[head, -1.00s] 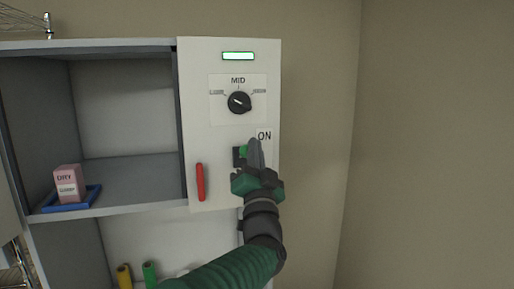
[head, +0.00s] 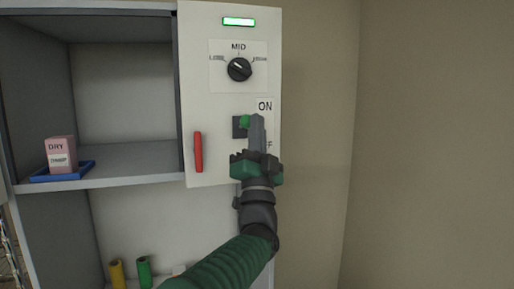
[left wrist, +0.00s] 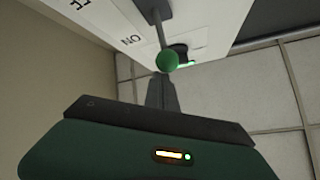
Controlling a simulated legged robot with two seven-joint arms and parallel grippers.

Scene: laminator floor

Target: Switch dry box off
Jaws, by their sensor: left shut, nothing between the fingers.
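The dry box front panel (head: 222,100) is white. It carries a lit green bar (head: 239,21), a black dial (head: 239,69) under the word MID, and a green-tipped toggle switch (head: 244,121) on a dark plate. An ON label (head: 265,106) is above right of the switch; the OFF label below is partly hidden by my gripper. My left gripper (head: 257,122) is shut and empty, its fingertips just right of the green tip. In the left wrist view the green ball tip (left wrist: 167,61) on its lever is just beyond the fingers (left wrist: 161,88); contact cannot be told. My right gripper is out of view.
A red handle (head: 198,152) is on the panel's lower left. The open shelf holds a pink DRY box (head: 61,153) on a blue tray (head: 44,178). Yellow (head: 117,274) and green (head: 144,271) rolls stand below. Bare wall is at right.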

